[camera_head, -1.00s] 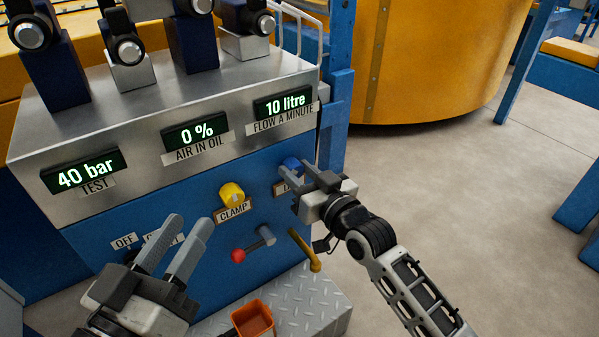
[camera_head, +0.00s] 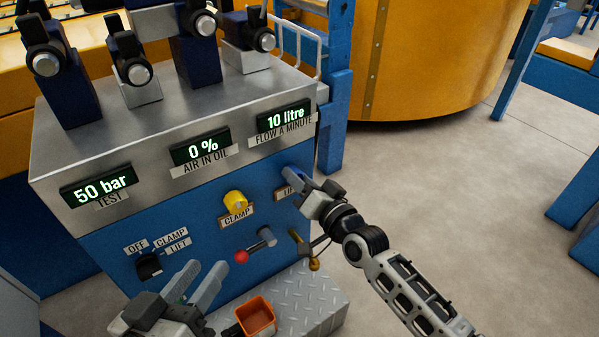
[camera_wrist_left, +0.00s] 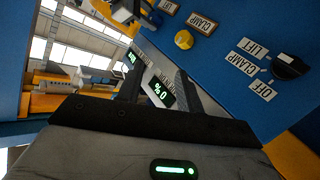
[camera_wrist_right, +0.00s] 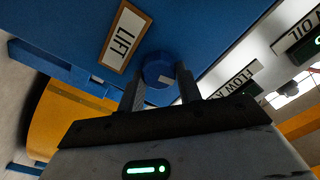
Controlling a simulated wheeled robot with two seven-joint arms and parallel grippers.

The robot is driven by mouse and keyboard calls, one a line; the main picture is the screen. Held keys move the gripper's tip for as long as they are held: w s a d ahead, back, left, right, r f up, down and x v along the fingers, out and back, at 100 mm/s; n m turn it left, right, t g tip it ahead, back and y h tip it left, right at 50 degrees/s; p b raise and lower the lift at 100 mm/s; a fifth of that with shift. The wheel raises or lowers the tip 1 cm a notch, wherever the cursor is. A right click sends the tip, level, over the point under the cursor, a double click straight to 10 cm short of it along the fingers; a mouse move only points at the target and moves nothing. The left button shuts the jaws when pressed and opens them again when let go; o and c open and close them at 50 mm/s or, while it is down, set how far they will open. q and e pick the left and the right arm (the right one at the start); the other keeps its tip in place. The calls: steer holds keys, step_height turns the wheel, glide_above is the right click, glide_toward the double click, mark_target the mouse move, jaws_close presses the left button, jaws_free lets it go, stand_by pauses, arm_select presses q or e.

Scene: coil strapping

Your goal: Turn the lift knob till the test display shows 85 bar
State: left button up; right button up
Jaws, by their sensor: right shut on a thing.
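The test display (camera_head: 101,187) on the left of the panel reads 50 bar. The blue lift knob (camera_wrist_right: 158,68) sits beside its LIFT label (camera_wrist_right: 125,36) in the right wrist view. My right gripper (camera_wrist_right: 160,92) is shut on the knob, a finger on each side of it. In the head view the right gripper (camera_head: 303,186) mostly hides the knob. My left gripper (camera_head: 202,284) is open and empty, in front of the lower left of the panel, below the selector switch (camera_head: 149,265) labelled OFF, CLAMP and LIFT.
The yellow clamp knob (camera_head: 235,201) is left of the lift knob. A red-ended lever (camera_head: 242,257) sticks out below it. Other displays (camera_head: 201,149) read 0 % and 10 litre. An orange bin (camera_head: 256,316) stands on the tread plate (camera_head: 307,302). Floor at right is clear.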

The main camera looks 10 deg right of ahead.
arm_select(q)
steer(key=shift+a+f+p, duration=0.1)
steer(key=shift+a+p, duration=0.05)
steer(key=shift+p, duration=0.2)
arm_select(e)
steer(key=m, duration=0.3)
steer(key=shift+m, duration=0.4)
arm_select(q)
steer(key=shift+f+g, duration=0.15)
steer(key=shift+g, duration=0.15)
arm_select(e)
steer(key=shift+f, duration=0.1)
steer(key=o, duration=1)
